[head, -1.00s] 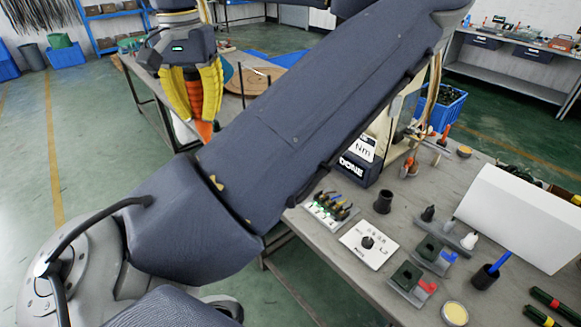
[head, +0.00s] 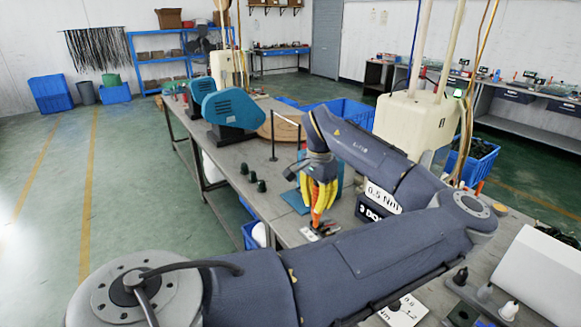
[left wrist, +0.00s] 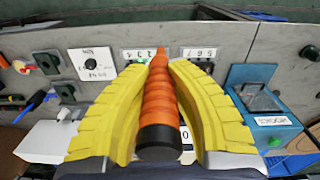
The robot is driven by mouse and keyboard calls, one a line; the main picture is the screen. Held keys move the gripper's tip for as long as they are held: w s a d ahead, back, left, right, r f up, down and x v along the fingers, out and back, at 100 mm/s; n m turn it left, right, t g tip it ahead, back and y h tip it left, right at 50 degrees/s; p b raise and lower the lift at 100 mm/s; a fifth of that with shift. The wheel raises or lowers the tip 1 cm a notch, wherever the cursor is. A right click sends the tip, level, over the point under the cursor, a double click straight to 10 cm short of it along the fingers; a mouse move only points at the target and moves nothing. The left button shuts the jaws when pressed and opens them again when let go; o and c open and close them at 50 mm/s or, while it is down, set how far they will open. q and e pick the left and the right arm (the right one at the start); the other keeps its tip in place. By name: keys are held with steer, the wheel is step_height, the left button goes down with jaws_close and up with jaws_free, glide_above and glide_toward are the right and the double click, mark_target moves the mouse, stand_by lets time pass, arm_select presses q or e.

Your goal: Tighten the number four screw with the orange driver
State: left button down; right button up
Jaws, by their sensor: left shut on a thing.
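My left gripper (head: 318,205) has yellow fingers shut on the orange driver (head: 317,213). The driver points down over a small numbered plate (head: 325,232). In the left wrist view the ribbed orange driver (left wrist: 160,98), with a black end, lies between the yellow fingers (left wrist: 160,100). Its far end overlaps the right edge of a plate marked 2, 3, 4 (left wrist: 139,54). A second plate marked 5, 6, 7 (left wrist: 198,53) lies to its right. The number four screw and the driver's contact with it cannot be made out. My right gripper is out of view.
A 0.5 Nm sign (head: 383,197) stands close right of the gripper. Dark cones (head: 252,176) stand on the bench to its left, with teal machines (head: 235,108) behind. A dial plate (left wrist: 90,63) and a teal box (left wrist: 262,100) flank the plates.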

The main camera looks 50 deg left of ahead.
arm_select(q)
steer(key=w+d+f+m, duration=0.4)
steer(key=w+d+f, duration=0.7)
steer(key=w, duration=0.3)
steer(key=shift+d, duration=0.45)
steer(key=shift+f, duration=3.2)
steer(key=shift+f, duration=0.65)
stand_by(1.1)
steer(key=shift+r, duration=2.55)
